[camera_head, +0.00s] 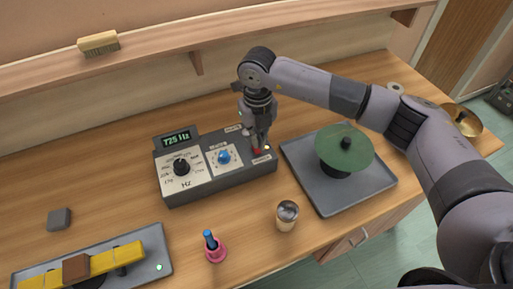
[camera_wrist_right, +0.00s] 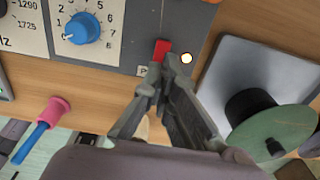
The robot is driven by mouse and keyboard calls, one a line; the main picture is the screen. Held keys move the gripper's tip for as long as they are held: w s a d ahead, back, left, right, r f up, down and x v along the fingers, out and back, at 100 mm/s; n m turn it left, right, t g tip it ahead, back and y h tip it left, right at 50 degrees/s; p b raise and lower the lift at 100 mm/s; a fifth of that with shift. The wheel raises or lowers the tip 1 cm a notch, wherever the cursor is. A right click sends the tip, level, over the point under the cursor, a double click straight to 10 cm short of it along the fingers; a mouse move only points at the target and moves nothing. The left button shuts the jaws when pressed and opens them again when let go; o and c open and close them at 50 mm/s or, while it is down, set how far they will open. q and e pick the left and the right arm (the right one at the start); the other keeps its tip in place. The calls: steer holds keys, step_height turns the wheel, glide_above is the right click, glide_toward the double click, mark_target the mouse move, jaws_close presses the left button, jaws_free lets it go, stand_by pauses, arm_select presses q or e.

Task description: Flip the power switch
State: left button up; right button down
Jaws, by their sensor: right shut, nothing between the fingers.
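The grey control box (camera_head: 222,186) stands on the wooden bench, with a display reading 725 Hz, a black knob (camera_head: 181,167) and a blue knob (camera_head: 223,156). A red switch (camera_wrist_right: 162,48) is on the box's panel, beside a lit white lamp (camera_wrist_right: 186,58). In the head view the red switch (camera_head: 257,151) is partly hidden behind my fingers. My right gripper (camera_head: 258,143) is shut and empty, pointing down at the switch. In the right wrist view my right gripper's fingertips (camera_wrist_right: 163,68) are right at the red switch's lower edge; I cannot tell whether they touch. My left gripper is not in view.
A grey tray with a green disc (camera_head: 344,148) on a black stand lies right of the box. A shelf runs behind.

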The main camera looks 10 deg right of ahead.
mark_target(258, 151)
steer(key=shift+f+b, duration=0.35)
steer(key=shift+f, duration=0.05)
stand_by(0.5)
steer(key=shift+s+f+b, duration=0.1)
steer(key=shift+f+b, duration=0.8)
steer(key=shift+f, duration=0.15)
stand_by(0.4)
steer(key=shift+r, duration=0.2)
steer(key=shift+r+p, duration=0.45)
steer(key=shift+r, duration=0.1)
steer(key=shift+r+p, duration=1.25)
steer(key=shift+r, duration=1.6)
steer(key=shift+f, duration=0.1)
